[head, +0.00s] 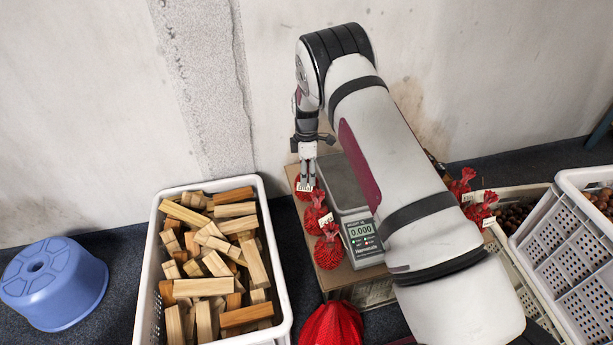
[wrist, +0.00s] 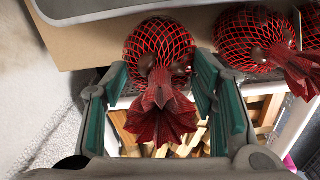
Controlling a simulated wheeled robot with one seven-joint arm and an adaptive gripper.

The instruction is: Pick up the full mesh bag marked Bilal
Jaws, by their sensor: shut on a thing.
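Several red mesh bags stand in a row on the cardboard surface (head: 333,279) left of the scale. My gripper (head: 306,180) points down at the farthest mesh bag (head: 312,190), shut on it. In the wrist view, the green finger pads of my gripper (wrist: 160,84) flank that bag's gathered neck, with its round, filled body (wrist: 160,42) just beyond. The middle bag (head: 315,215) and nearest bag (head: 328,250) stand free. The middle one also shows in the wrist view (wrist: 245,40). White tags show in the head view, but no name is readable.
The scale (head: 363,238) reads 0.000 with its plate empty, close right of the bags. A white crate of wood blocks (head: 146,275) stands left, with a blue stool (head: 55,285) beyond. More red bags (head: 480,210) and chestnut crates (head: 560,250) stand right. The wall is close behind.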

